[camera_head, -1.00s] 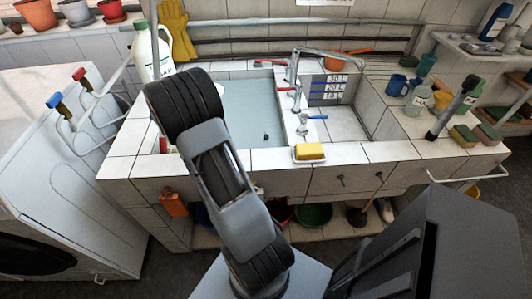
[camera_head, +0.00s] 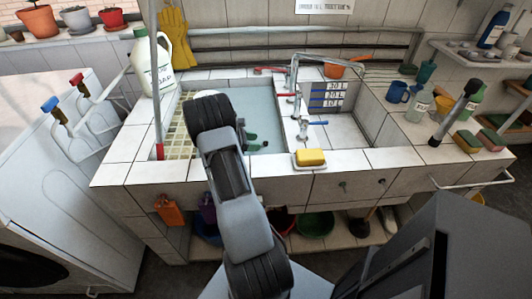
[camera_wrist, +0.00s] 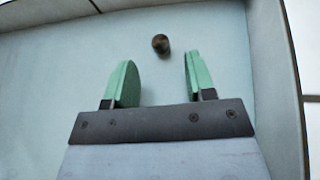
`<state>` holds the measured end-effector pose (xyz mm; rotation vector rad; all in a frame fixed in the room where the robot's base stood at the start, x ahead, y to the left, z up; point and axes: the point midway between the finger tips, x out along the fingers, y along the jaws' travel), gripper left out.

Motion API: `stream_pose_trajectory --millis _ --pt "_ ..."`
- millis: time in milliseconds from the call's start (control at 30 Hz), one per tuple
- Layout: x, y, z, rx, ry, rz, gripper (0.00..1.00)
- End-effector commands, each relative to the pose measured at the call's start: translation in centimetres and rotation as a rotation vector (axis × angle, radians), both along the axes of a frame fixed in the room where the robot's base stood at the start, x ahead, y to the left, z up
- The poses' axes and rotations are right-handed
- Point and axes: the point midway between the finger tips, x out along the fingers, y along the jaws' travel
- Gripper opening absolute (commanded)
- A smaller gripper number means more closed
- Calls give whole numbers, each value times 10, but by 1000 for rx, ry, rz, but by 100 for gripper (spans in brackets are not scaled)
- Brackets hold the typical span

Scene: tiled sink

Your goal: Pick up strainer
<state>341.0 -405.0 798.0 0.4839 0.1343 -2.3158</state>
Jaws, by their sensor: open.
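A small dark brown round piece (camera_wrist: 161,44), which looks like the strainer, sits on the pale floor of the left sink basin in the wrist view. In the head view I cannot clearly make it out near my gripper. My gripper (camera_head: 256,141) is inside this basin, its green fingers pointing right. In the wrist view my gripper (camera_wrist: 158,78) is open and empty. The brown piece lies just beyond the fingertips, roughly between their lines, and does not touch either finger.
The tiled basin rim (camera_head: 262,164) surrounds my gripper. A yellow grid (camera_head: 177,133) lies at the basin's left. Faucets (camera_head: 293,75) stand on the divider to the right. A yellow sponge (camera_head: 310,157) sits on the front rim. A white jug (camera_head: 155,72) stands behind left.

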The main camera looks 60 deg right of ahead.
Motion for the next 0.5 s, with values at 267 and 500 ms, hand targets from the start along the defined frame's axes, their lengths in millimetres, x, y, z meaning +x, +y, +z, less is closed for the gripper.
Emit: stream_pose_trajectory --millis 267,500 --pt "-9 -9 -5 1 0 -2 50" --pt "-30 -29 -16 1 1 -1 50"
